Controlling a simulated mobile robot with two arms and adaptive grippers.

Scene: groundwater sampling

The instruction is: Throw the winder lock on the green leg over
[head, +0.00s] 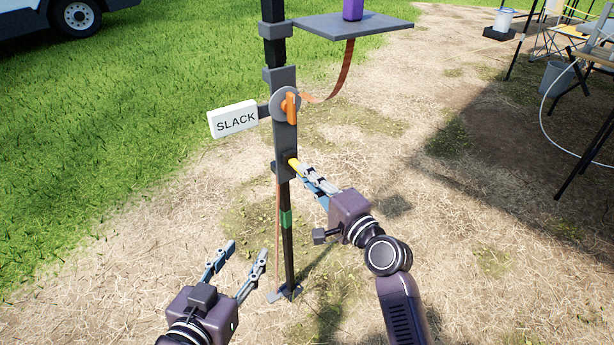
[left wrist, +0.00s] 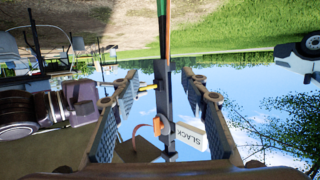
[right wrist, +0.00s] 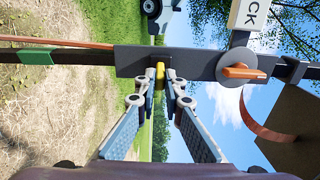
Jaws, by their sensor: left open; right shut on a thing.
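The leg with the green band (head: 286,218) stands upright as a dark post. A grey plate (head: 284,135) on it carries a grey disc with an orange handle (head: 290,108). Below the disc, a small yellow lever (head: 293,163) sticks out, taken here as the winder lock; it also shows in the right wrist view (right wrist: 159,75). My right gripper (head: 304,171) is shut on the yellow lever, its fingertips at both sides of it. My left gripper (head: 248,250) is open and empty, low and to the left of the leg.
A white sign reading "SLACK" (head: 235,119) juts left from the plate. A brown strap (head: 347,72) curves from the disc to a grey shelf (head: 352,27) with a purple object. A bucket (head: 557,78) and folding furniture stand at the right. Open ground surrounds the leg.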

